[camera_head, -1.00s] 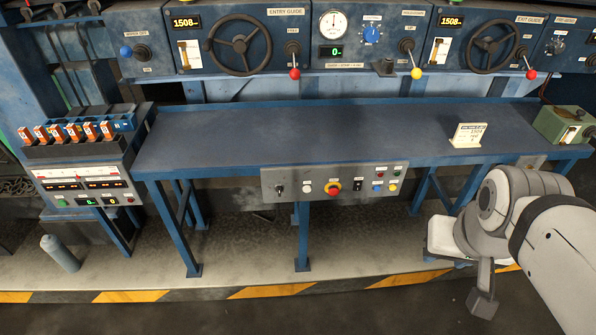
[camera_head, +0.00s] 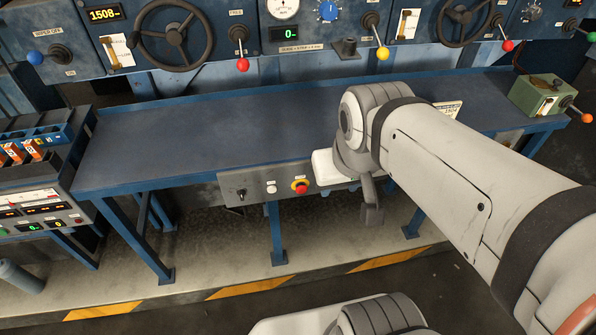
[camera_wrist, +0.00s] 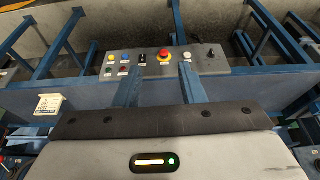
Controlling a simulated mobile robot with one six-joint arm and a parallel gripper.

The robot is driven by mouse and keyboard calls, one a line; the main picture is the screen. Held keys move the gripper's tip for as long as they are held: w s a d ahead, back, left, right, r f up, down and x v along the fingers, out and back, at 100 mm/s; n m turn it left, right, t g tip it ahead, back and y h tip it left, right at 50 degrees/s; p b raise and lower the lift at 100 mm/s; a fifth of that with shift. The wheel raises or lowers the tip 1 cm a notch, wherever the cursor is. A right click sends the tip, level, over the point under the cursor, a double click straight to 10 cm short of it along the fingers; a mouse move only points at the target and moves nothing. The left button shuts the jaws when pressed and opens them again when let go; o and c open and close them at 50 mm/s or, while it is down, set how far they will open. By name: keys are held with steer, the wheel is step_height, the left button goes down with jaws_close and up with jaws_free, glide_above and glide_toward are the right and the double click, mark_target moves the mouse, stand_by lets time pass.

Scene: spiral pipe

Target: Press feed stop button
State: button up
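The grey control panel (camera_head: 250,185) hangs on the table's front edge. In the wrist view the panel (camera_wrist: 205,58) shows the mushroom button (camera_wrist: 163,55), a small red button (camera_wrist: 122,71) and blue, yellow and green ones. Their labels are too small to read. My gripper (camera_wrist: 160,68) has two fingers spread apart with nothing between them, pointing toward the panel.
The blue table (camera_head: 200,135) is mostly bare. A white card (camera_wrist: 50,103) and a green box with an orange knob (camera_head: 545,95) are toward its right end. Behind it are handwheels (camera_head: 172,35) and ball-topped levers (camera_head: 382,52). A blue console stands at left.

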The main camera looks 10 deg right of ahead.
steer(key=shift+w, duration=0.2)
steer(key=shift+c, duration=0.7)
steer(key=w+d+f+h+b, duration=0.1)
steer(key=w+d, duration=0.1)
steer(key=w, duration=0.1)
steer(key=w+d+f+n+t+h+b, duration=0.1)
steer(key=w+d+f, duration=0.1)
steer(key=d, duration=0.1)
steer(key=w+d+f+n+t+h+b, duration=0.1)
steer(key=w+d, duration=0.1)
steer(key=w, duration=0.1)
steer(key=shift+w+d+f+b, duration=0.3)
steer(key=shift+d+f, duration=0.1)
jaws_close()
steer(key=w+d+f+n+t+y+b, duration=0.1)
steer(key=w+f+n+t+y+b, duration=0.3)
steer(key=w+f+n, duration=0.7)
steer(key=s+a+f+n+g+y+b, duration=0.1)
steer(key=a+f+g+b, duration=0.1)
steer(key=f, duration=0.3)
steer(key=s+a+f+n+g+y+b, duration=0.1)
steer(key=s+a+f+n+g+y, duration=0.1)
steer(key=f, duration=0.4)
steer(key=shift+s+a+f+n+y+b, duration=0.15)
steer(key=shift+s+a+n+y+b, duration=0.15)
steer(key=shift+b, duration=0.1)
